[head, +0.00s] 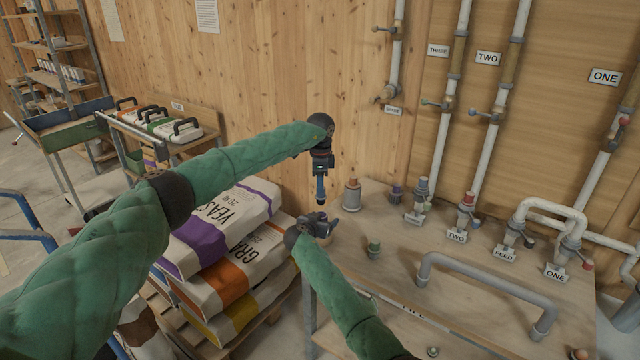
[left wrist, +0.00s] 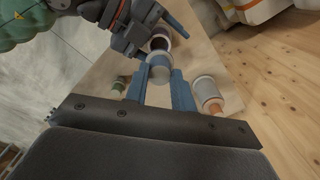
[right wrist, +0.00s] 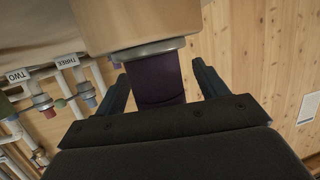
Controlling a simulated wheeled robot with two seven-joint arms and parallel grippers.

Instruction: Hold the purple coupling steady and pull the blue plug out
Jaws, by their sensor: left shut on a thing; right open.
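My left gripper (head: 320,198) points down and is shut on the blue plug (left wrist: 159,68), which shows as a grey-blue cylinder between its fingertips in the left wrist view. The plug appears clear of the purple coupling, above it; a dark open ring shows just past the plug. The purple coupling (right wrist: 157,84) stands between the fingers of my right gripper (right wrist: 162,85), with room on both sides. My right gripper (head: 328,224) is open around it, low at the bench's left corner. In the head view the coupling is mostly hidden by this gripper.
A grey cylinder (head: 352,196) and a green fitting (head: 374,248) stand close by on the bench. Labelled pipes and a grey handle pipe (head: 490,287) fill the bench's right side. Stacked feed sacks (head: 230,235) lie left of the bench.

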